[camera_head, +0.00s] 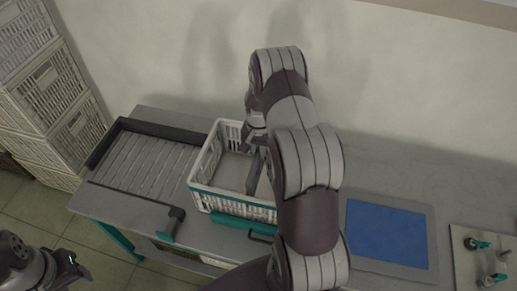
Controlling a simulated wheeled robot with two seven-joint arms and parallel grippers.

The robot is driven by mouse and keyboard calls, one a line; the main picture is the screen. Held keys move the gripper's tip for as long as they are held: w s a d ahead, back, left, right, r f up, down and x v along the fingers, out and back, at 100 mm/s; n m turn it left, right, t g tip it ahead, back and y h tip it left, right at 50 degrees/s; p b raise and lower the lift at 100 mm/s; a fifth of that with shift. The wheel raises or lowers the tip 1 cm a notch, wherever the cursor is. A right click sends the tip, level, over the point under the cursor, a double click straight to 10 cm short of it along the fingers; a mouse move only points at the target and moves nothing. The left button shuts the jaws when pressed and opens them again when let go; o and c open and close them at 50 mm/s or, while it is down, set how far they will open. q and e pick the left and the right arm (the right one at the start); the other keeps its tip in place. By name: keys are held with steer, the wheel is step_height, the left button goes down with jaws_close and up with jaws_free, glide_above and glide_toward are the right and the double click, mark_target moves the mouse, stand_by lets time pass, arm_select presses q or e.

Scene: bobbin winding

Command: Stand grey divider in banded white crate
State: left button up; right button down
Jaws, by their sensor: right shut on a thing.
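My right gripper (258,146) is over the crate's inside, shut on the grey divider (255,172). The divider is a thin dark grey plate, seen nearly edge-on and roughly upright inside the crate's outline. I cannot tell whether its lower edge touches the crate floor. My arm hides the crate's right side. My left gripper (72,266) is at the bottom left, away from the crate; its jaws are too small to read.
A grey ribbed tray (137,166) with dark rims lies left of the crate. A teal roll (232,223) lies before the crate. A blue mat (386,233) and a board with small fittings (484,255) are at right. Stacked white crates (52,95) stand at far left.

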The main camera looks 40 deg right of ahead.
steer(key=shift+f+b, duration=2.2)
steer(key=shift+f, duration=0.8)
steer(key=shift+f+b, duration=0.9)
steer(key=shift+f, duration=0.2)
steer(key=shift+r, duration=0.1)
steer(key=c, duration=1)
jaws_free()
